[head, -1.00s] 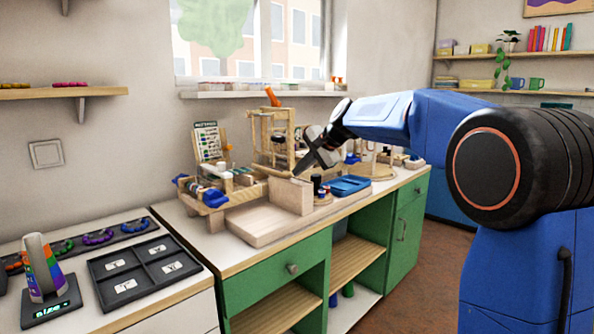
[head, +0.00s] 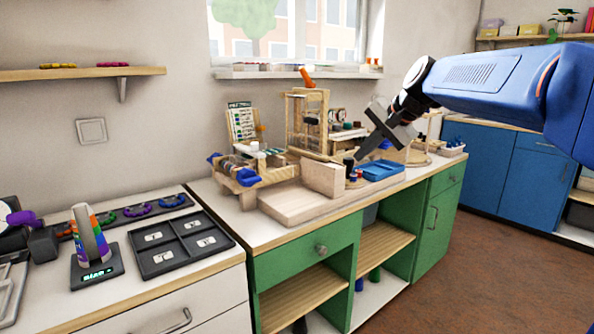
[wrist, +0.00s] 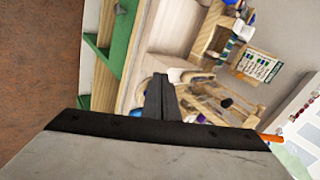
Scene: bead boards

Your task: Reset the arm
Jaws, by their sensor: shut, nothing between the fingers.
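My gripper (head: 362,158) is shut and empty at the end of my blue arm. In the head view it hangs over the right part of the green workbench, above or in front of the blue tray (head: 381,170); the exact gap cannot be told. In the wrist view my gripper's dark fingers (wrist: 161,80) are together with nothing between them. The wooden frame (wrist: 218,103) and the bench items lie beyond them, seen sideways.
A pale wooden block and board (head: 296,205) lie on the bench, with a bead rack (head: 245,172) behind. The floor (head: 470,260) at right is clear.

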